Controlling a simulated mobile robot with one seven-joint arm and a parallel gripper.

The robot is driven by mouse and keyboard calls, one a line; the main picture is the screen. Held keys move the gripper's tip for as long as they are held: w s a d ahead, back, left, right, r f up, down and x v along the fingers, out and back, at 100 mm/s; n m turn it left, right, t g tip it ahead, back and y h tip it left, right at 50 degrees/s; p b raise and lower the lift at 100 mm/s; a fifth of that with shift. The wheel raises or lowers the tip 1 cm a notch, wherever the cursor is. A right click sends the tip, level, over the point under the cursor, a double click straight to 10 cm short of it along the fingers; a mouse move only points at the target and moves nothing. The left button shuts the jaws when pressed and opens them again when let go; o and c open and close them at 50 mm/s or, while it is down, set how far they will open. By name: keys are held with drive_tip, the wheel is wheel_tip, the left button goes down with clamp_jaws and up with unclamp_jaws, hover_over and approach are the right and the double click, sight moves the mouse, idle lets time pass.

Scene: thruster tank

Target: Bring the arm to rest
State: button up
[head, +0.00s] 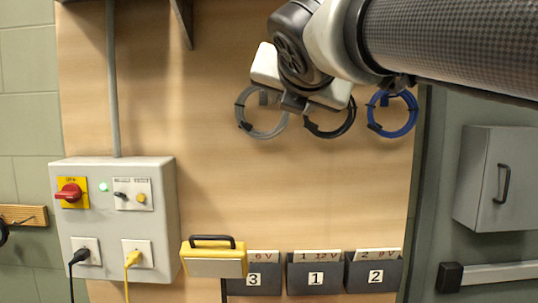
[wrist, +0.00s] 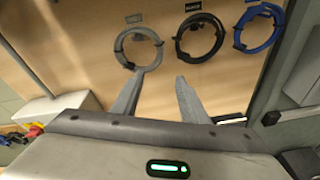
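My gripper (wrist: 160,80) shows in the wrist view with its two grey fingers apart and nothing between them. In front of it, a grey cable coil (wrist: 138,48), a black cable coil (wrist: 200,36) and a blue cable coil (wrist: 259,27) hang on the wooden board. In the head view my arm reaches in from the upper right, and the gripper end hangs before the board. It partly covers the grey coil (head: 263,134) and the black coil (head: 331,133). The blue coil (head: 393,116) hangs just right of it. The fingers are hard to make out there.
A grey control box (head: 118,220) with a red switch and two plugged cables is at the left. A yellow case (head: 214,258) with a black handle sits beside dark bins (head: 315,275) numbered 3, 1, 2. A grey cabinet (head: 497,178) is at the right.

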drive_tip(key=s+d+f+m+g+h+p, duration=0.15)
drive_tip(key=s+d+f+m, duration=0.25)
drive_tip(key=f+m, duration=0.4)
drive_tip(key=s+d+f+m+g+p, duration=0.2)
drive_tip(key=s+d+f+m+g, duration=0.15)
drive_tip(key=f+m, duration=0.4)
drive_tip(key=s+d+f+m+g+y+p, duration=0.1)
drive_tip(key=s+f+m+g, duration=0.4)
drive_tip(key=s+f+m, duration=0.8)
wheel_tip(320, 180, down, 4)
drive_tip(key=d+m+p, duration=0.1)
drive_tip(key=m, duration=0.2)
drive_tip(key=shift+s+r+m, duration=0.15)
drive_tip(key=shift+s+m, duration=0.15)
drive_tip(key=shift+m, duration=0.05)
drive_tip(key=shift+y, duration=0.25)
